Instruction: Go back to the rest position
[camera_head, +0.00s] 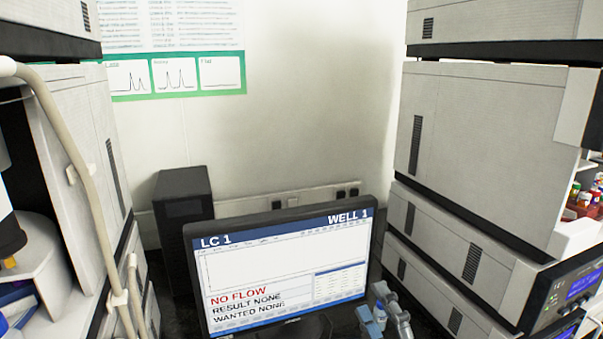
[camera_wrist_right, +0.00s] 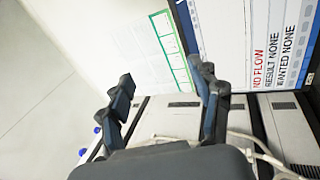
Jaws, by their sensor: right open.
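My right gripper (camera_head: 384,312) shows low in the head view, just right of the monitor's lower right corner. In the right wrist view the right gripper (camera_wrist_right: 164,72) has its two dark fingers spread apart, with nothing held between them. A small pale and blue thing shows by the fingers in the head view; I cannot tell what it is. My left gripper is not in view.
A monitor (camera_head: 285,270) reads LC 1, WELL 1, NO FLOW. Instrument stacks stand left (camera_head: 88,120) and right (camera_head: 480,130). A black box (camera_head: 183,210) stands behind the monitor. Capped vials (camera_head: 584,197) sit at far right. A pale hose (camera_head: 75,150) runs down the left stack.

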